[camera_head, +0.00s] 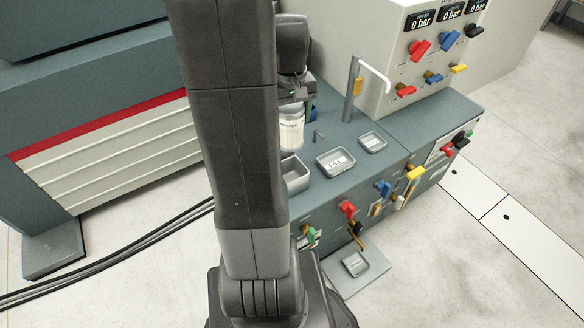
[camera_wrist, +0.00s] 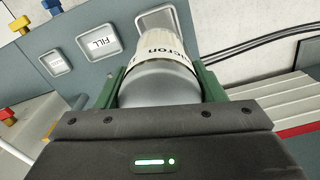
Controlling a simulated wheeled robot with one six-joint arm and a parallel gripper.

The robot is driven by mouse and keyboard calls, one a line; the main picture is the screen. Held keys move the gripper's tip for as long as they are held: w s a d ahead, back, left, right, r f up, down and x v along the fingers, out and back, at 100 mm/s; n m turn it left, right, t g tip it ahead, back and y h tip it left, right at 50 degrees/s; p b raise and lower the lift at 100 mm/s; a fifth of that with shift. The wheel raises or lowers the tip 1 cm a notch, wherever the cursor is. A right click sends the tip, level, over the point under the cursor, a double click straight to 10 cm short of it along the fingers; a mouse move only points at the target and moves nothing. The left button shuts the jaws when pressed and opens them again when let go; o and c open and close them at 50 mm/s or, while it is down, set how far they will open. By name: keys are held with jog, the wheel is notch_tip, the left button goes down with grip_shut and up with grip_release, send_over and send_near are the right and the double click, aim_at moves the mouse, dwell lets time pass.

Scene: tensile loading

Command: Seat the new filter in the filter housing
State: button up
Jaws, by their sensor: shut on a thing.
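The filter (camera_head: 291,131) is a white cylinder with a printed label band. It hangs roughly upright from my gripper (camera_head: 298,98) above the grey-blue bench, beside my arm. In the wrist view the filter (camera_wrist: 158,62) shows a grey body and a cream band with part of the word "micron". The green fingers of my gripper (camera_wrist: 160,88) are shut on it from both sides. I cannot make out the filter housing for certain; my arm and the filter hide part of the bench. Whether the filter's lower end touches anything cannot be told.
A post with a white bent tube (camera_head: 352,88) stands behind. Coloured valve handles (camera_head: 347,210) line the front.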

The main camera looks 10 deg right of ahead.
aim_at(291, 133)
notch_tip(291, 133, down, 18)
jog(key=b, duration=0.3)
jog(key=shift+w+b, duration=0.1)
jog(key=shift+b, duration=0.2)
jog(key=shift+s+f+b, duration=0.25)
jog(key=shift+f+b, duration=0.35)
jog(key=o, duration=1.2)
jog(key=shift+s+f, duration=0.15)
jog(key=shift+c, duration=0.2)
jog(key=shift+r+p, duration=0.6)
jog(key=shift+r, duration=0.1)
jog(key=r, duration=0.4)
jog(key=r+p, duration=0.1)
jog(key=r, duration=0.3)
jog(key=r+p, duration=0.1)
jog(key=r, duration=0.3)
jog(key=shift+w+r, duration=0.1)
jog(key=shift+w, duration=0.25)
